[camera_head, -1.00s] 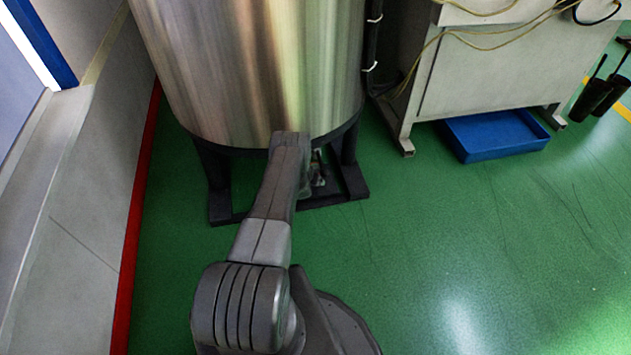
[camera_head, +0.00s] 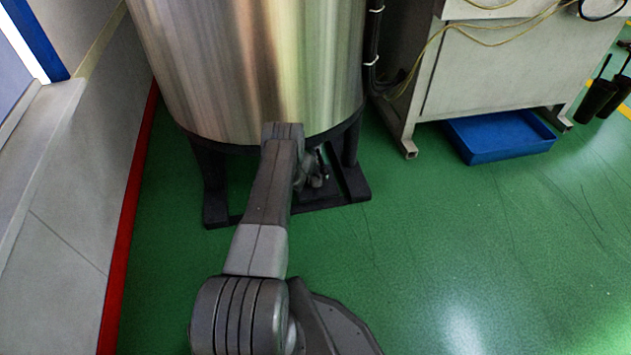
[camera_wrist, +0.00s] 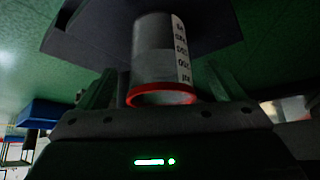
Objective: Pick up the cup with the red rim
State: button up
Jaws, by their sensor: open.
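The cup with the red rim (camera_wrist: 158,45) shows in the wrist view. It is a grey cylinder with a white printed label strip, and its red rim (camera_wrist: 160,94) faces my gripper's body. Its far end is against a dark flat slab (camera_wrist: 95,25). My gripper (camera_wrist: 161,82) is open, with one finger on each side of the cup; contact cannot be told. In the head view my gripper (camera_head: 316,170) is a dark, partly hidden shape behind my arm, low under the steel tank. The cup cannot be made out there.
The large steel tank (camera_head: 245,70) stands on a dark frame (camera_head: 355,185) just ahead. A wall with a red base strip (camera_head: 125,240) runs along the left. A grey cabinet (camera_head: 515,70) and a blue tray (camera_head: 500,138) are at right.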

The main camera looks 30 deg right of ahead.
jog(key=shift+b+x, duration=1.55)
jog(key=shift+b, duration=0.25)
jog(key=shift+d, duration=0.1)
jog(key=c, duration=1.3)
jog(key=shift+r+b, duration=0.25)
jog(key=shift+b, duration=0.25)
